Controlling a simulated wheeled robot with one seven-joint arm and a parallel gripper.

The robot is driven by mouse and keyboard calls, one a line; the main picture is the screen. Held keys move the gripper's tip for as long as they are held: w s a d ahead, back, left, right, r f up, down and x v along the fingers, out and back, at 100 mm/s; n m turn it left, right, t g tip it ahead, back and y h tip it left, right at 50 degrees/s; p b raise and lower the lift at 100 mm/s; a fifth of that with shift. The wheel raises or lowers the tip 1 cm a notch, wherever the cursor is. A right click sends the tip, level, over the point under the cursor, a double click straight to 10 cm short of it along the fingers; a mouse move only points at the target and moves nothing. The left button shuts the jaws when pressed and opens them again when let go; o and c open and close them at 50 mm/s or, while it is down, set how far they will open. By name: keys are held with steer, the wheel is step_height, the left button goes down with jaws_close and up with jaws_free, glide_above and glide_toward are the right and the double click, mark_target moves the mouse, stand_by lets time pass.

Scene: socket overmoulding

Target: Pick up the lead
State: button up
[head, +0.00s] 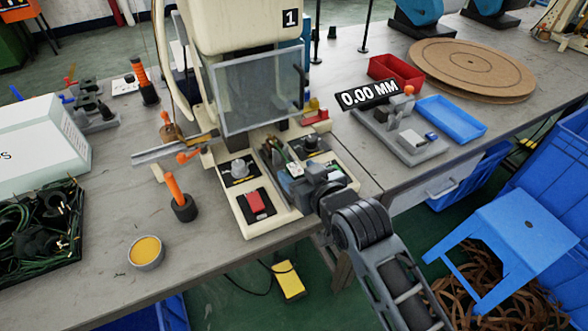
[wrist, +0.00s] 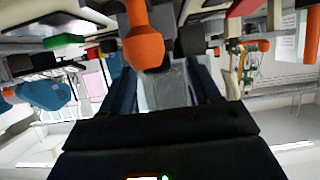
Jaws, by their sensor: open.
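Leads with dark green cables and black plugs (head: 48,222) lie tangled in a black tray (head: 38,281) at the lower left of the head view. No lead can be made out in the wrist view. My gripper (head: 280,158) is at the machine, in front of its clear guard and over the right side of its cream base, well to the right of the tray. In the wrist view my gripper (wrist: 165,85) has its two dark fingers apart. An orange rounded part (wrist: 144,46) shows ahead of them. I see nothing held between the fingers.
The cream machine (head: 242,25) with its clear guard (head: 255,92) stands mid-table. Its base has a red button (head: 255,201). An orange-handled tool (head: 177,193) and an amber-filled tin (head: 146,251) stand between tray and machine. A white box (head: 35,140) is behind the tray.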

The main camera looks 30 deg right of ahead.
mark_target(294, 167)
steer(key=x, duration=0.4)
steer(key=shift+d+r, duration=0.1)
steer(key=shift+c, duration=0.3)
steer(key=c, duration=1)
steer(key=shift+r, duration=0.1)
